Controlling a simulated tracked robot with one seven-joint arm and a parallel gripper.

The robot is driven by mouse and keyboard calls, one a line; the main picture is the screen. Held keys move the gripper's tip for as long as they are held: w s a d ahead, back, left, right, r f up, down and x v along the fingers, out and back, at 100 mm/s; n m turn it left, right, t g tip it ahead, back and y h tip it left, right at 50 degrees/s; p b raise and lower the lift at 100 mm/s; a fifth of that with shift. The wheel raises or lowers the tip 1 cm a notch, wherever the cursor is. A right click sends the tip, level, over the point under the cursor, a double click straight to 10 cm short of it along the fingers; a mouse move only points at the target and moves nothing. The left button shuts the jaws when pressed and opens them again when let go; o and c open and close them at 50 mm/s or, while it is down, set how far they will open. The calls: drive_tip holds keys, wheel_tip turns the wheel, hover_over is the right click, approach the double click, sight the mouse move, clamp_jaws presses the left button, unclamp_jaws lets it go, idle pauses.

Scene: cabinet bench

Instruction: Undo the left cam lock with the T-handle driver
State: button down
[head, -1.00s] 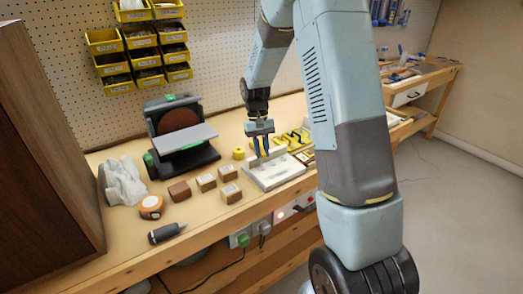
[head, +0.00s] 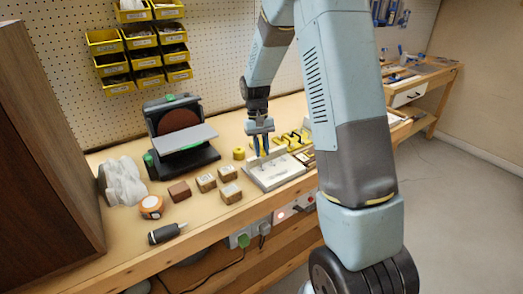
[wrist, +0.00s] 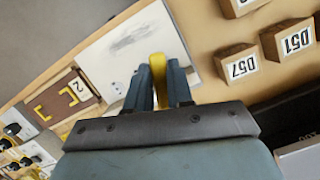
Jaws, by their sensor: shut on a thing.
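My gripper (head: 263,147) is over a pale board (head: 272,177) on the bench. In the wrist view, my gripper (wrist: 158,88) is shut on a yellow piece, which I take to be the T-handle driver (wrist: 157,68). It sits between the two blue-grey fingers and points toward the board. The driver's lower end and its contact with the board cannot be made out. The pale board also fills the upper middle of the wrist view (wrist: 100,62). It bears a faint grey smudge or marking, and the left cam lock cannot be clearly told there.
Wooden blocks (head: 206,182) stand left of the board. A yellow roll (head: 239,153) lies behind it, and a sander (head: 182,135) stands back left. A brown tray with yellow pieces (wrist: 65,100) is left of the board in the wrist view. The bench's front edge is close.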

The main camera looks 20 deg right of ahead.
drive_tip(key=shift+r, duration=0.35)
drive_tip(key=m+y, duration=0.1)
drive_tip(key=m, duration=0.2)
drive_tip(key=m+y, duration=0.1)
drive_tip(key=m, duration=0.3)
drive_tip(key=m+t, duration=0.1)
drive_tip(key=m, duration=0.2)
drive_tip(key=shift+w+a+m+y, duration=0.1)
drive_tip(key=shift+m+y, duration=0.3)
drive_tip(key=m+t, duration=0.1)
drive_tip(key=m, duration=0.3)
drive_tip(key=shift+y, duration=0.3)
drive_tip(key=m+t, duration=0.1)
drive_tip(key=m, duration=0.3)
drive_tip(key=shift+w, duration=0.1)
drive_tip(key=m+t, duration=0.1)
drive_tip(key=m, duration=0.2)
drive_tip(key=shift+m, duration=0.4)
drive_tip(key=m+t, duration=0.1)
drive_tip(key=m, duration=0.3)
drive_tip(key=m+h, duration=0.1)
drive_tip(key=m, duration=0.2)
drive_tip(key=shift+w+t, duration=0.1)
drive_tip(key=shift+t, duration=0.3)
